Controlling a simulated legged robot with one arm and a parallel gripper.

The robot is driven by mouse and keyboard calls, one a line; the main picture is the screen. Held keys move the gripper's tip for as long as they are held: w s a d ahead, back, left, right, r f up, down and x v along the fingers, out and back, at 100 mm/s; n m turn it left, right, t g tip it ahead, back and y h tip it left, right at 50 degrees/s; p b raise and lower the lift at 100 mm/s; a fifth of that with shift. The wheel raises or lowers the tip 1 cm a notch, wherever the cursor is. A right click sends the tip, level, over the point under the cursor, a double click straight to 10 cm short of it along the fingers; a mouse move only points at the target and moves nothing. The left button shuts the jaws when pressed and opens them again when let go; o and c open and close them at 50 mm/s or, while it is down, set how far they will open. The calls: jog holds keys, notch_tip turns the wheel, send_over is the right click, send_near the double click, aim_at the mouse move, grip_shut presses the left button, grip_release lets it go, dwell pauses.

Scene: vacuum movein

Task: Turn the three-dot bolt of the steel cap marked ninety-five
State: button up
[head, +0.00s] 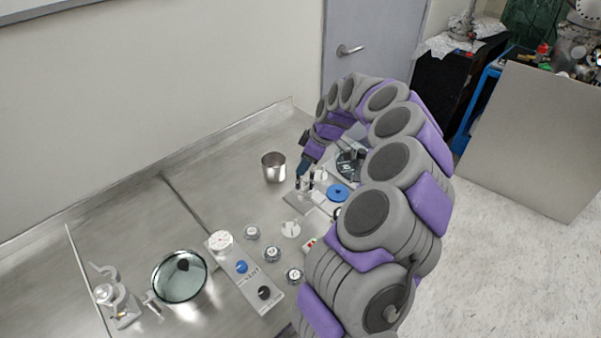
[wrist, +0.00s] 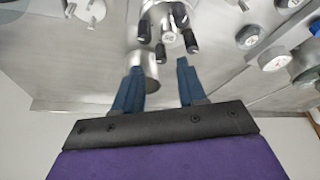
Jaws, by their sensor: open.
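A steel fitting (wrist: 168,38) with several black-ended bolts around a pale, marked round top is at the top centre of the wrist view. In the head view it stands on a small metal plate (head: 296,201), partly hidden by my gripper (head: 303,171). I cannot read ninety-five on it or make out any dots on the bolts.
A steel cup (head: 273,168) stands left of my gripper. Several small caps, a panel (head: 254,280) with knobs and a round dish (head: 180,275) are nearer. The left back of the table is clear.

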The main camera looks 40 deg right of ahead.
jog(key=shift+b+x, duration=0.35)
jog(key=shift+x, duration=1.55)
jog(key=shift+c, duration=0.2)
grip_shut()
